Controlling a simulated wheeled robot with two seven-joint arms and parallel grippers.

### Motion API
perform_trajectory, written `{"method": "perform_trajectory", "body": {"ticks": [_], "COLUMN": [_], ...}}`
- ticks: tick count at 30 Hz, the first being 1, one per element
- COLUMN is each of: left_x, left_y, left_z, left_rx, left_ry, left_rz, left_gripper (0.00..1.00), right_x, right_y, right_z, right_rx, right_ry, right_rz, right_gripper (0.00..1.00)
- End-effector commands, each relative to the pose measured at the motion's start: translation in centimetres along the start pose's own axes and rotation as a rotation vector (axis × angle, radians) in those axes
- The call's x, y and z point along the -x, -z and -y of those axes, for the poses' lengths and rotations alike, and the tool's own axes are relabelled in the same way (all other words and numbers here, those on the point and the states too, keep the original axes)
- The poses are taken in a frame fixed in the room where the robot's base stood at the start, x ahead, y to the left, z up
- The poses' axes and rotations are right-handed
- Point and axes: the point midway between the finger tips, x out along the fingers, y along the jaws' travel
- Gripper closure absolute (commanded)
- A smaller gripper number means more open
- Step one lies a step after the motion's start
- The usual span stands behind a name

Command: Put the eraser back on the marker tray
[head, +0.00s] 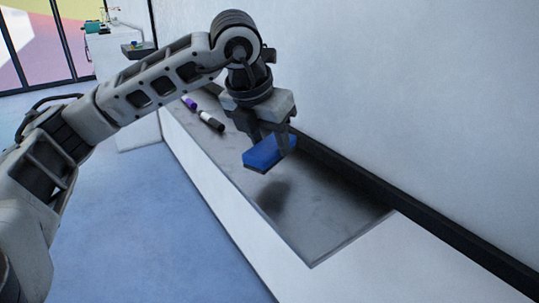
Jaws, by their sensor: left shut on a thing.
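A blue eraser (262,156) with a dark underside is held between the fingers of my left gripper (270,140). The gripper points down and is shut on it. The eraser hangs above the grey marker tray (320,225), and a dark shadow lies on the tray below it, so it looks apart from the surface. The tray is a long grey strip along the wall. My right gripper is not in view.
A black marker (211,121) and a purple marker (189,103) lie on the tray to the left of the eraser. A white wall or board (400,90) rises behind, with a black rail (440,235) along its foot. The tray's near right end is clear.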

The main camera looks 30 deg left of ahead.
Motion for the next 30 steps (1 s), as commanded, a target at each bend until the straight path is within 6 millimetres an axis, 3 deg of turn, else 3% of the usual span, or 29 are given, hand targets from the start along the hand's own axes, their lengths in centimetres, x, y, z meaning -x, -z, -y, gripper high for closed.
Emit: {"method": "perform_trajectory", "body": {"ticks": [5,10,18,19,21,30], "left_x": [-1.6,-3.8,-4.4,-4.5,-4.5,-4.3], "left_y": [-0.4,0.5,0.8,0.8,0.8,0.8], "left_z": [-0.3,-0.4,-0.3,-0.3,-0.3,-0.3], "left_rx": [0.000,0.000,0.001,0.000,0.000,0.000], "left_ry": [-0.001,-0.001,0.000,0.000,0.000,0.000], "left_rz": [-0.003,-0.003,0.000,0.000,-0.001,0.000], "left_gripper": [0.84,0.84,0.84,0.53,0.34,0.34], "right_x": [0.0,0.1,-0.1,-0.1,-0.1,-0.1], "right_y": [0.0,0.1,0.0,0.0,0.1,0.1], "right_z": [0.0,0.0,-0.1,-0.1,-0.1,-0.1], "right_rx": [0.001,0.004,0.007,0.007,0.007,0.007], "right_ry": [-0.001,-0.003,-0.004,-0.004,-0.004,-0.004], "right_rz": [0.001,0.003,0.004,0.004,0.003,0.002], "right_gripper": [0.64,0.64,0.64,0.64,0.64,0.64]}}
